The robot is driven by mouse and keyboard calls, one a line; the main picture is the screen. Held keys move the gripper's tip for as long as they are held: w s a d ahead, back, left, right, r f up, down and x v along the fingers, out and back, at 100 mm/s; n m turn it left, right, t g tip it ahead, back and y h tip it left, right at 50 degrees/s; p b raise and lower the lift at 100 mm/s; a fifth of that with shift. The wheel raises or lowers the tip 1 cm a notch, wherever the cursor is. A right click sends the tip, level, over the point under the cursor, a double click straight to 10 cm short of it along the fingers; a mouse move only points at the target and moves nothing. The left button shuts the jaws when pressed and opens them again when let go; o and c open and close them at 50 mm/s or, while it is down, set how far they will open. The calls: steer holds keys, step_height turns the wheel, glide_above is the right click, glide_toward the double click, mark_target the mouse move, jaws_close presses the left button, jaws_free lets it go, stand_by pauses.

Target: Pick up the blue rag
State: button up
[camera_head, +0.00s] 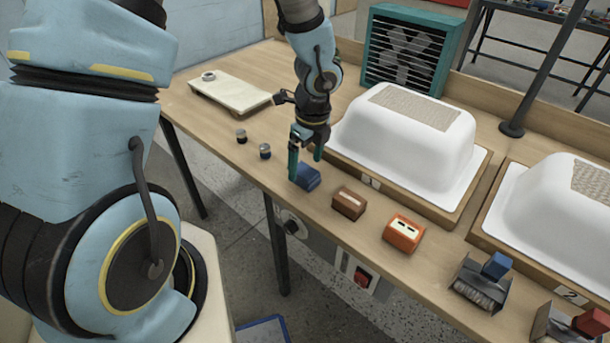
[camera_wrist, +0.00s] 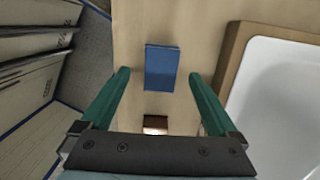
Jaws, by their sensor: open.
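The blue rag (camera_head: 307,177) is a small folded block lying on the wooden table near its front edge. In the wrist view the blue rag (camera_wrist: 162,68) lies between and just beyond the tips of my gripper (camera_wrist: 158,80). In the head view my gripper (camera_head: 305,155) points down just above the rag, with one green finger in front of part of it. The fingers are apart, one on each side, and nothing is held. I cannot tell how much height is left between the fingertips and the table.
A brown block (camera_head: 349,202) and an orange block (camera_head: 404,233) sit to the right along the front edge. A white tub shell (camera_head: 400,140) on a wooden base stands behind. Two small jars (camera_head: 265,151) and a pale board (camera_head: 230,93) are to the left.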

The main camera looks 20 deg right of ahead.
mark_target(305, 171)
steer(key=f, duration=0.3)
steer(key=shift+w+f, duration=0.2)
steer(key=shift+f, duration=0.05)
steer(key=c, duration=1.5)
steer(key=shift+o, duration=0.2)
step_height(305, 171, up, 10)
steer(key=shift+r+p, duration=0.1)
steer(key=shift+p, duration=0.3)
